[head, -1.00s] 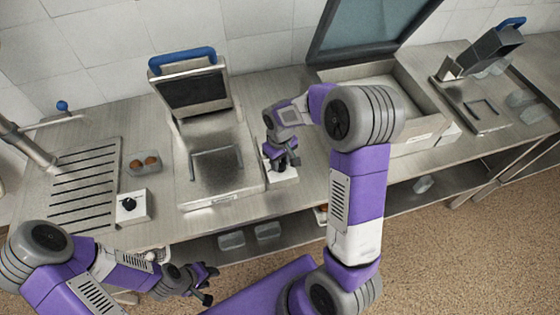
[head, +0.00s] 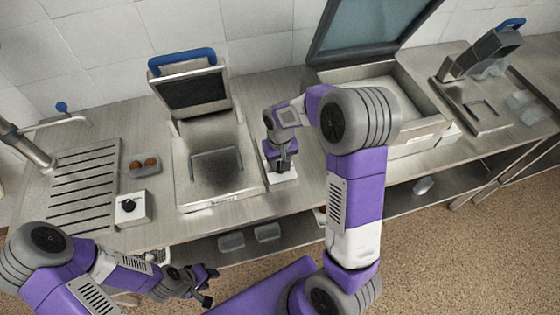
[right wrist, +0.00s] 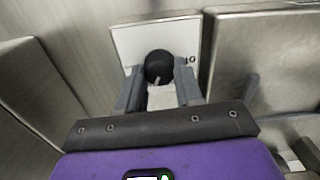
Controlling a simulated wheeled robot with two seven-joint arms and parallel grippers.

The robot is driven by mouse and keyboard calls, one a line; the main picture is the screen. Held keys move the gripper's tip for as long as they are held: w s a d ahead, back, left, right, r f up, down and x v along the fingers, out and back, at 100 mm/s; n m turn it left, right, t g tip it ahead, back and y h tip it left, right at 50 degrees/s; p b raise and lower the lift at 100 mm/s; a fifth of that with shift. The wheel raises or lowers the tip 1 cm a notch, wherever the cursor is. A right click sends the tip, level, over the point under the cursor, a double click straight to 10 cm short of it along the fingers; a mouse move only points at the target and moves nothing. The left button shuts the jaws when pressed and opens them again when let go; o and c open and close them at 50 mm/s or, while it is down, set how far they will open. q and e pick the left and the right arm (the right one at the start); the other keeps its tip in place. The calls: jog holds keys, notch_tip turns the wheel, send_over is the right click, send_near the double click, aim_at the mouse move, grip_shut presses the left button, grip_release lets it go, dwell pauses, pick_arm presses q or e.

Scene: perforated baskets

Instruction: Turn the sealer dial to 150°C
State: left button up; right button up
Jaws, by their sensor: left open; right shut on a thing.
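The sealer dial (right wrist: 158,66) is a round black knob with a pale pointer mark, on a white control box (right wrist: 125,45) beside the metal sealer. In the right wrist view the pointer faces down toward my gripper. Part of a printed number ending in 0 shows right of the knob; other markings are hidden. My right gripper (right wrist: 158,88) is shut on the dial, one finger on each side. In the head view my right gripper (head: 281,163) covers the dial and much of its box (head: 285,178). My left gripper (head: 209,286) is open and empty in front of the counter.
The sealer (head: 215,165) stands left of the box with its blue-handled lid raised. A second white box with a black knob (head: 128,205) is at left, near a small tray (head: 138,167) with brown round items. An open chamber machine (head: 415,140) stands at right.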

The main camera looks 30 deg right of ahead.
jog(key=o, duration=1)
jog(key=shift+o, duration=0.2)
jog(key=shift+r, duration=0.15)
notch_tip(320, 180, up, 7)
jog(key=shift+r+p, duration=0.2)
jog(key=shift+p, duration=0.35)
